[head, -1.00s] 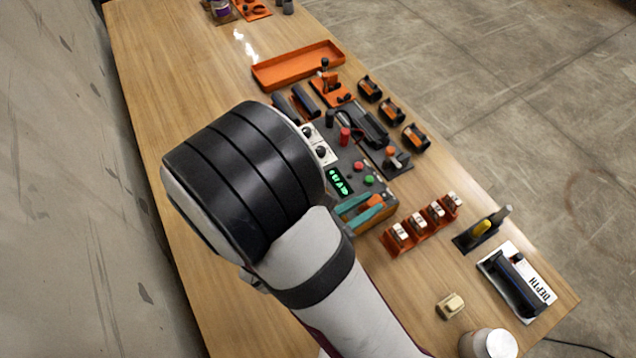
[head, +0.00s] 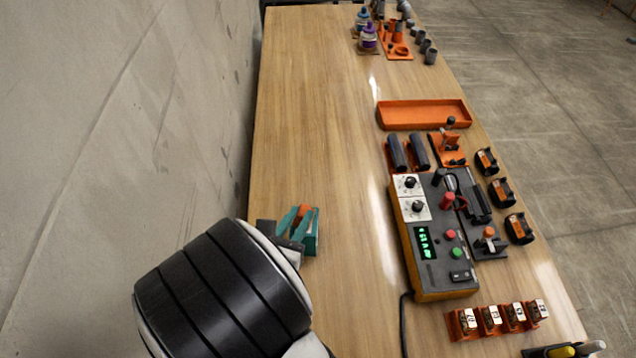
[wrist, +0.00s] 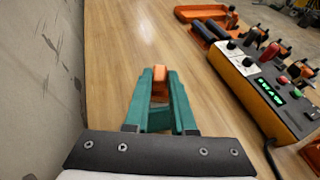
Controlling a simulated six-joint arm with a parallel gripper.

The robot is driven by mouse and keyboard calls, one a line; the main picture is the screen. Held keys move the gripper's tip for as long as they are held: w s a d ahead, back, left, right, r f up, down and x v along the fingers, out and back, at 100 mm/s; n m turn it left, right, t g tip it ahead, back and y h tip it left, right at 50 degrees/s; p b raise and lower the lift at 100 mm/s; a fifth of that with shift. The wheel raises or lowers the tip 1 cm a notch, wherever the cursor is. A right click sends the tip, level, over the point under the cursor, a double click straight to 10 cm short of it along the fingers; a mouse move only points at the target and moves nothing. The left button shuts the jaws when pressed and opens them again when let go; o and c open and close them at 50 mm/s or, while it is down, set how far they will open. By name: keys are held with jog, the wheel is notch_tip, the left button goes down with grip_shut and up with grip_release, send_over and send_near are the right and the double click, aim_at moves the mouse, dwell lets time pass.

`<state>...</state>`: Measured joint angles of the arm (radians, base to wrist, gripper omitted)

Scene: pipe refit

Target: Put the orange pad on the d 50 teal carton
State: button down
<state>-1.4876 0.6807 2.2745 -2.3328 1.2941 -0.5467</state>
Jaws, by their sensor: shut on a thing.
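My gripper (head: 303,220) has teal fingers and is over the left part of the table, near the wall. It is shut on the orange pad (head: 302,211). In the wrist view the pad (wrist: 160,76) shows between the fingertips (wrist: 160,90), and its lower part is hidden by them. I cannot make out a d 50 teal carton in either view; the only teal that I see is on my fingers.
The control box (head: 428,245) stands to the right, with a dark cable along its left side. An orange tray (head: 424,115) lies beyond it. An orange rack (head: 477,322) with white-topped pieces is near the front right. Bottles (head: 368,40) stand at the far end. The middle-left wood is clear.

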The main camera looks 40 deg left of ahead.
jog(key=c, duration=0.8)
grip_release()
jog(key=shift+f, duration=0.1)
jog(key=shift+o, duration=0.2)
jog(key=shift+s+d+r, duration=0.1)
jog(key=shift+s+r, duration=0.15)
jog(key=v, duration=0.7)
jog(key=shift+w, duration=0.1)
